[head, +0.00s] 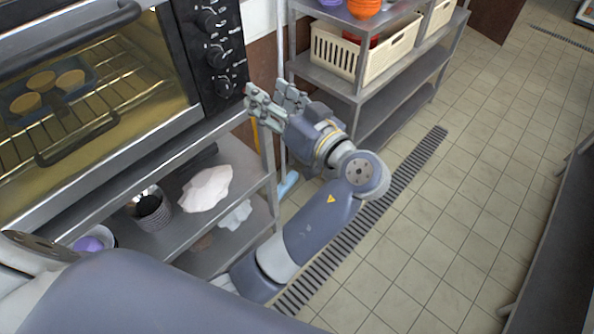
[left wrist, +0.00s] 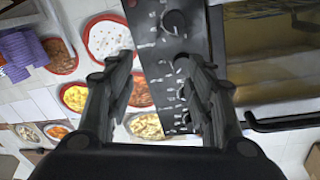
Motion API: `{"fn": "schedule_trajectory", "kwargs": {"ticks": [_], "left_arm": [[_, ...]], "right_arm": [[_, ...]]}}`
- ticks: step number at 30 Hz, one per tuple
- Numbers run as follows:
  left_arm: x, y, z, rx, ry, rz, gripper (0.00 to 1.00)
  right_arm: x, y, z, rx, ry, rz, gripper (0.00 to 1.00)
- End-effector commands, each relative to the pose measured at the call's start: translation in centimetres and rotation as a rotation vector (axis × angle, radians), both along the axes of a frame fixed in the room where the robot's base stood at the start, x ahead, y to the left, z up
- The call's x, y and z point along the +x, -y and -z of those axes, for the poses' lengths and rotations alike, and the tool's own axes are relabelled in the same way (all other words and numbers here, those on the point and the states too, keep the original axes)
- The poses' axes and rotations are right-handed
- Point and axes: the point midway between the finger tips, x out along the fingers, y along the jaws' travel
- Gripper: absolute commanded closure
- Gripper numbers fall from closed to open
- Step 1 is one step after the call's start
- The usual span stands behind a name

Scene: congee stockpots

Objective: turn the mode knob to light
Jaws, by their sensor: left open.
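The oven's black control panel (head: 212,50) has a column of black knobs with white markings. An upper knob (head: 209,18), a middle knob (head: 217,55) and a lower knob (head: 224,87) show in the head view. The labels are too small to read, so I cannot tell which is the mode knob. My left gripper (head: 270,96) is open and empty, just right of the panel's lower end. In the left wrist view, the panel (left wrist: 200,40) lies beyond the open fingers (left wrist: 160,66), with a knob (left wrist: 172,22) near the top. My right gripper is not in view.
The oven door (head: 90,90) is shut, with a dark handle (head: 75,147) in front and round food inside. A rack with a cream crate (head: 345,52) stands right.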

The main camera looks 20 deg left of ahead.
Motion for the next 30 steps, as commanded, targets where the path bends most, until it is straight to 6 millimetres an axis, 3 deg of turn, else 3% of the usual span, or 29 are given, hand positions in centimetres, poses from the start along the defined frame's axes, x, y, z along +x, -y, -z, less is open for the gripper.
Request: {"fn": "schedule_trajectory", "kwargs": {"ticks": [12,30], "left_arm": [[3.4,1.0,8.0,0.052,-0.202,0.127,0.51],[5.8,2.1,19.7,0.076,-0.449,0.291,0.51]], "right_arm": [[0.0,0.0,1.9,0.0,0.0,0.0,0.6],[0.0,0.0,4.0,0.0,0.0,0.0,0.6]]}}
